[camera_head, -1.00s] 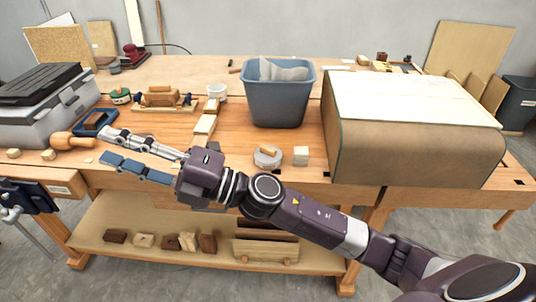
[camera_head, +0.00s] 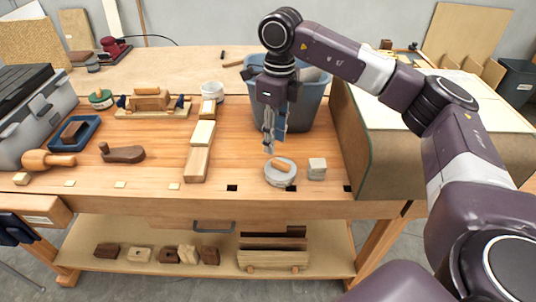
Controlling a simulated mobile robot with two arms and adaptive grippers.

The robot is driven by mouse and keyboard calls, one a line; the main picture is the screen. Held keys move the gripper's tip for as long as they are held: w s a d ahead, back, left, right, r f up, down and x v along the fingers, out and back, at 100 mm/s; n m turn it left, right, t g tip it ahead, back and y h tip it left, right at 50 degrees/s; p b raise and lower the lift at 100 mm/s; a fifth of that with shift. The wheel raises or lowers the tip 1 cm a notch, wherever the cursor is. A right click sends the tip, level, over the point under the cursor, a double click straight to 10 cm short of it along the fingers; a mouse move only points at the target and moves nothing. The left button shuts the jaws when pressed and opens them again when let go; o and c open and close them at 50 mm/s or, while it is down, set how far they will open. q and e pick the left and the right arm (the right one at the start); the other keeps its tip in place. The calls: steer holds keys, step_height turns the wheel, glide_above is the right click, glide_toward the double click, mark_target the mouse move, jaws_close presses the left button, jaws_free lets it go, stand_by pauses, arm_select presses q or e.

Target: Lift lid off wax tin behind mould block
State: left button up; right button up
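A low round grey tin (camera_head: 279,178) stands near the front edge of the bench, with a brown wooden piece (camera_head: 283,165) on its top. I take it to be the wax tin. My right gripper (camera_head: 270,147) points down just above and behind it, apart from it as far as I can see. Its fingers show nearly edge-on, so their gap is unclear. A large curved block (camera_head: 385,165) with a pale top, perhaps the mould block, stands to the right of the tin. My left gripper is not in view.
A small pale block (camera_head: 317,168) sits close to the tin's right. A blue-grey bin (camera_head: 304,113) stands behind my gripper. Wooden blocks (camera_head: 198,163) lie in a row to the left. A mallet (camera_head: 47,160) and a brown tool (camera_head: 121,153) lie further left. Bench between is clear.

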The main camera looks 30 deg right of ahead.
mark_target(281, 162)
steer(key=shift+w+d+r, duration=0.1)
steer(key=shift+d, duration=0.5)
steer(key=shift+s+d+f+h, duration=0.1)
steer(key=shift+s+f+h, duration=0.1)
steer(key=shift+s+h, duration=0.1)
steer(key=shift+s+f+p, duration=0.35)
steer(key=shift+s+f, duration=0.15)
steer(key=shift+f, duration=0.25)
step_height(281, 162, down, 2)
steer(key=shift+s+f+p, duration=0.15)
steer(key=shift+f+p, duration=0.1)
steer(key=shift+p, duration=0.4)
step_height(281, 162, down, 2)
steer(key=shift+f, duration=0.35)
jaws_close()
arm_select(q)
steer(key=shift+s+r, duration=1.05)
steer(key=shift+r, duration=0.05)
